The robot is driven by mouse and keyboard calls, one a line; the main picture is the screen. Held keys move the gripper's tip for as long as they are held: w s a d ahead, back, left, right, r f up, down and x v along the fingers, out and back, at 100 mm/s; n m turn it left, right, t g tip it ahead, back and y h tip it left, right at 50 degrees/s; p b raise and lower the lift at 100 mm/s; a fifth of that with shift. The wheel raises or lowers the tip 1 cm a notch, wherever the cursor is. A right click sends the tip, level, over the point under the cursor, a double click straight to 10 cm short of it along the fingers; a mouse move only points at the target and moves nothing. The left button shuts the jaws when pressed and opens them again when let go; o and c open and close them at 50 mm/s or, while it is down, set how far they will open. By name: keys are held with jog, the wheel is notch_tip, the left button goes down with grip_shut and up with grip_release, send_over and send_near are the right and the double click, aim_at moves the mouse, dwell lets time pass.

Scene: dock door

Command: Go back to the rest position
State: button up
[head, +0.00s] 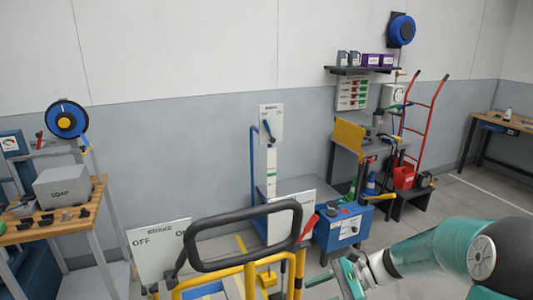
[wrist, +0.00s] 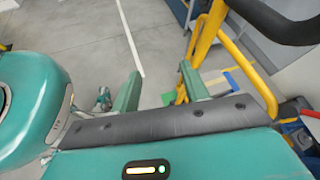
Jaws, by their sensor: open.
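In the head view my gripper (head: 345,278) is low at the right of centre, at the end of my teal and grey arm. A yellow frame with a black loop handle (head: 245,235) stands just left of it. In the wrist view the yellow frame (wrist: 207,40) passes close to the right finger; whether they touch I cannot tell.
White signs reading OFF and BRAKE (head: 160,250) flank the handle. A wooden bench (head: 50,230) with a grey SOAP box (head: 63,187) is at left. A red hand truck (head: 425,125) leans at right. Floor at right is open.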

jog(key=s+d+r+n+t+h, duration=0.1)
jog(key=s+r+n+t+h, duration=0.2)
jog(key=s+r+n+h, duration=0.3)
jog(key=s+d+r+n+t+h, duration=0.2)
jog(key=s+r+n+h, duration=0.4)
jog(key=s, duration=0.5)
jog(key=r+n+t, duration=0.1)
jog(key=n, duration=0.1)
jog(key=shift+s+r+n+h, duration=0.15)
jog(key=shift+s+n+h, duration=0.15)
jog(key=shift+h, duration=0.1)
